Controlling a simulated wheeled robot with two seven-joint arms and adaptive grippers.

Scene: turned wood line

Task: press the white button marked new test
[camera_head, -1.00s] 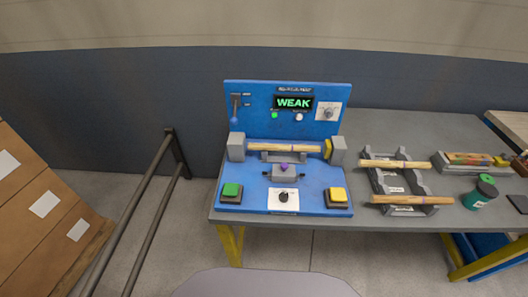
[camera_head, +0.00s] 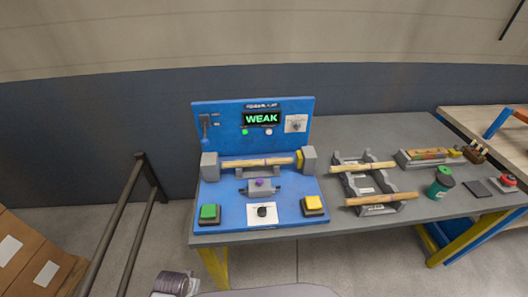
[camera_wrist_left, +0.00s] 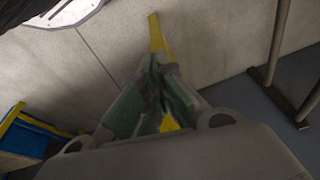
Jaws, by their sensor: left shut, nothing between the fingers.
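A blue test machine (camera_head: 225,115) stands on the grey table in the head view. Its upright panel has a lit display (camera_head: 262,118) reading WEAK. Below the display sit a small green lamp (camera_head: 244,132) and a small white button (camera_head: 268,132); lettering by the button is too small to read. A wooden rod (camera_head: 255,162) lies between the machine's two grey end blocks. My left gripper (camera_wrist_left: 165,122) shows in the left wrist view, shut and empty, with floor behind it, away from the button. My right gripper is not in view.
The machine's base carries a green button (camera_head: 208,212), a yellow button (camera_head: 313,202) and a black knob (camera_head: 262,212). A rack (camera_head: 352,185) with wooden rods and a green jar (camera_head: 441,182) stand to the right. A dark railing (camera_head: 120,220) is at the left.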

